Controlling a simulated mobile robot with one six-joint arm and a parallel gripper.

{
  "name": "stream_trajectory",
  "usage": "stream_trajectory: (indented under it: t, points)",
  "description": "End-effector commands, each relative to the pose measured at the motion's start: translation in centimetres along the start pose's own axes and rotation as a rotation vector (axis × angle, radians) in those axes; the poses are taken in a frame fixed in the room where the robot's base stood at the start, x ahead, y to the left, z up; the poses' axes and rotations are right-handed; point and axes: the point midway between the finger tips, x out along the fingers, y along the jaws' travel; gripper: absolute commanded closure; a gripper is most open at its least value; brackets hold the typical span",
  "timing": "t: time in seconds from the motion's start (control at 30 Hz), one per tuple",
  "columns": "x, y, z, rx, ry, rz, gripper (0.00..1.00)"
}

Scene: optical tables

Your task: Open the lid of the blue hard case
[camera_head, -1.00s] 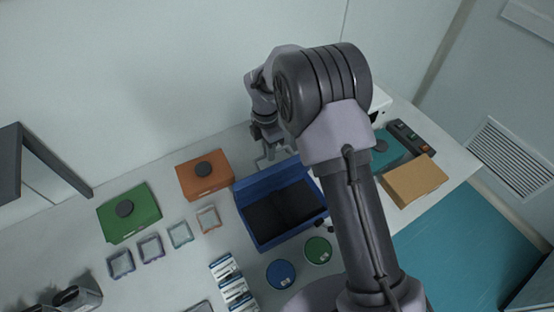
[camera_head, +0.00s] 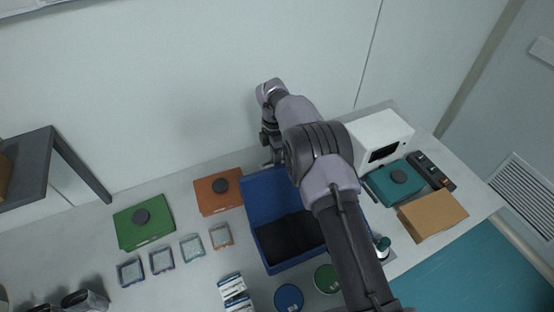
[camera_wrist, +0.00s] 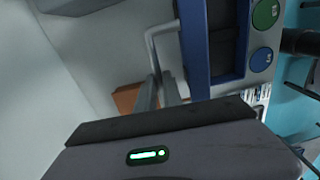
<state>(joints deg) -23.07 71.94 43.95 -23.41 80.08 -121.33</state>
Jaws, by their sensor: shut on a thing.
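The blue hard case (camera_head: 309,262) stands on the table with its lid (camera_head: 266,196) raised along the back edge. Its dark interior (camera_head: 285,236) shows. In the wrist view the case (camera_wrist: 243,45) is at the upper right, with a grey bar handle (camera_wrist: 162,28) on its near side. My gripper (camera_head: 269,159) is behind the raised lid in the head view, partly hidden by my arm. In the wrist view my gripper (camera_wrist: 158,78) has its fingers close together at the end of the handle, shut on it.
Orange (camera_head: 218,194) and green (camera_head: 143,222) boxes stand to the left, with several small clear trays in front. Blue (camera_head: 289,298) and green (camera_head: 327,279) discs lie before the case. A teal box (camera_head: 395,181), a white instrument (camera_head: 381,132) and a cardboard box (camera_head: 433,213) are right.

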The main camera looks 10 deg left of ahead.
Motion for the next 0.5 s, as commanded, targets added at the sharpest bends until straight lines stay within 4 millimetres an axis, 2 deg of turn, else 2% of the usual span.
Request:
stream_trajectory:
  t: [0.33,0.37,0.4,0.47,0.5]
  points:
    - [0.32,-0.09,-0.01,-0.001,0.000,-0.004,1.00]
    - [0.32,-0.10,-0.01,-0.001,0.000,-0.004,0.85]
    - [0.31,-0.09,-0.01,-0.001,0.000,-0.004,0.78]
    - [0.27,-0.07,-0.01,-0.001,0.000,-0.003,0.67]
    - [0.25,-0.06,-0.01,-0.001,0.000,-0.003,0.67]
